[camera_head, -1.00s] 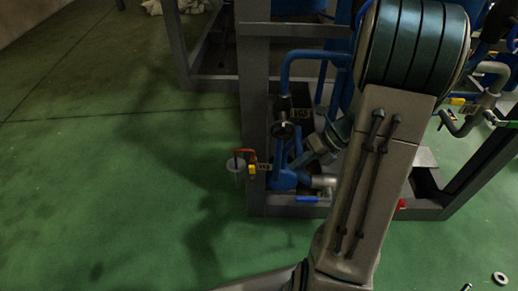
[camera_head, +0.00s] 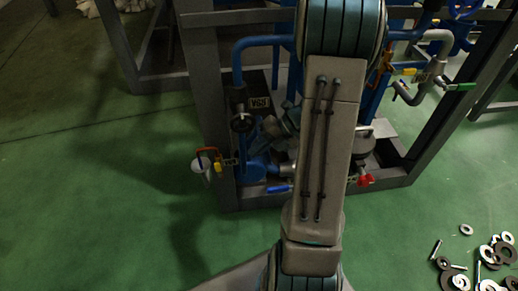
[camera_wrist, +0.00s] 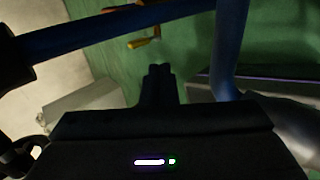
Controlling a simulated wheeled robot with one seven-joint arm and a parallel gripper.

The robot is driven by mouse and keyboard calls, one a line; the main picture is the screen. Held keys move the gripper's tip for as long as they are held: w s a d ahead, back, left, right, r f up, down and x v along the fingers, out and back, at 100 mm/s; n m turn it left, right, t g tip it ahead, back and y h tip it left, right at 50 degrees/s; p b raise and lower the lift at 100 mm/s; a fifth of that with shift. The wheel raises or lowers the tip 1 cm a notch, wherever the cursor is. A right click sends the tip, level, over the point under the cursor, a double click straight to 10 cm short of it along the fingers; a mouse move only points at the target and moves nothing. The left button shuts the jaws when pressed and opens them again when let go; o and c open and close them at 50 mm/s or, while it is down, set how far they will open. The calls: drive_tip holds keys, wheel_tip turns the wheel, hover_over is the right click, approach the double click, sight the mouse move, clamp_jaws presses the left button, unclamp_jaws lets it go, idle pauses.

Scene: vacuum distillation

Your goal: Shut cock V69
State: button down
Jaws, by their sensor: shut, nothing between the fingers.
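In the head view a dark plate (camera_head: 259,102) with a label that seems to read V69 sits on the blue pipework, beside a dark valve with a round black knob (camera_head: 241,122). Below left, an orange-handled cock (camera_head: 207,153) with a yellow tag juts out past the frame post. A blue lever (camera_head: 279,188) is low near the floor. I cannot tell for certain which cock the label belongs to. My gripper (camera_wrist: 160,68) is shut and empty in the wrist view, with a yellow handle (camera_wrist: 145,43) beyond its tips, apart from them. My arm hides the fingers in the head view.
A grey steel frame (camera_head: 205,90) surrounds the pipes. A red handle (camera_head: 366,180) and a green-handled cock (camera_head: 460,87) are at right. Washers and bolts (camera_head: 505,250) lie on the floor at lower right. In the wrist view a blue pipe (camera_wrist: 230,45) stands right of the fingers. Green floor is clear at left.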

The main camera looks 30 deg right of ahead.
sight(218, 170)
drive_tip(key=w+a+f+b, duration=0.2)
drive_tip(key=a+f+b, duration=0.2)
drive_tip(key=a, duration=0.4)
drive_tip(key=shift+w, duration=0.3)
